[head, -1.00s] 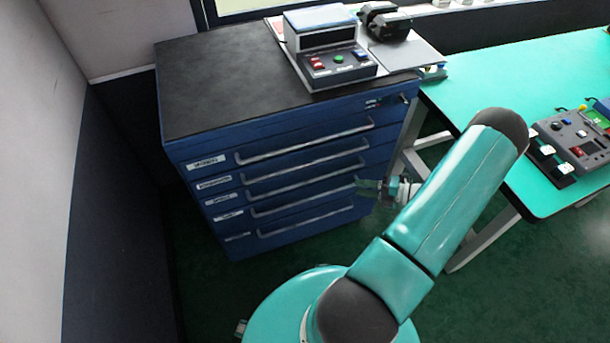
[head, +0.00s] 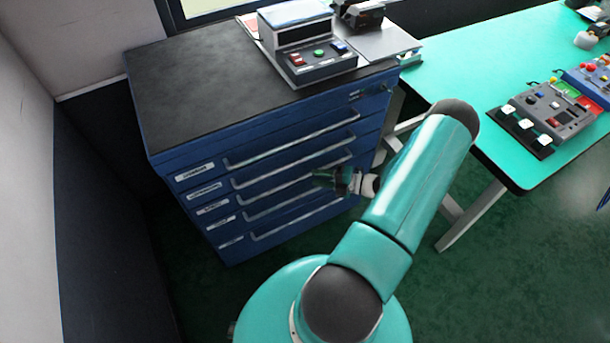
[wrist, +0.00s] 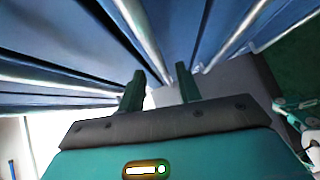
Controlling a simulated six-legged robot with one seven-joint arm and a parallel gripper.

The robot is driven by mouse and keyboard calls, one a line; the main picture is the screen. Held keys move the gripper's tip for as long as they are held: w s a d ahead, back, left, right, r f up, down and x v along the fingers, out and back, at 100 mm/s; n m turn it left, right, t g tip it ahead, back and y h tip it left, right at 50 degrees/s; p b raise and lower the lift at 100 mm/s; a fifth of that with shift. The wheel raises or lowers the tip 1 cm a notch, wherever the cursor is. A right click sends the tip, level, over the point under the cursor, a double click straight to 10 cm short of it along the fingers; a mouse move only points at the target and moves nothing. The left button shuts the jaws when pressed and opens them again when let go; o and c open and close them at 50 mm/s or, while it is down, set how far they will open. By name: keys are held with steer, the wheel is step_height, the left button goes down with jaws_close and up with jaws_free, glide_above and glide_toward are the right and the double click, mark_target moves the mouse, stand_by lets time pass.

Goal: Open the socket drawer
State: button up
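The blue drawer cabinet (head: 175,166) stands left of centre in the head view, with several labelled drawers, each with a long silver bar handle. All drawers look shut. The labels are too small to read, so I cannot tell which is the socket drawer. My gripper (head: 322,179) is in front of the right part of the middle drawers. In the wrist view my gripper (wrist: 160,92) shows two green fingers apart with nothing between them. Silver handles (wrist: 140,30) run past beyond the fingertips. I cannot tell whether a finger touches a handle.
A control box (head: 318,62) with coloured buttons stands on the cabinet's black top. A green table (head: 450,80) with button panels (head: 548,118) is at the right, its legs near my arm. A wall closes the left side. Green floor is free at the lower right.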

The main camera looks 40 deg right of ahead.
mark_target(309, 176)
steer(key=x, duration=0.5)
steer(key=shift+w, duration=0.1)
jaws_close()
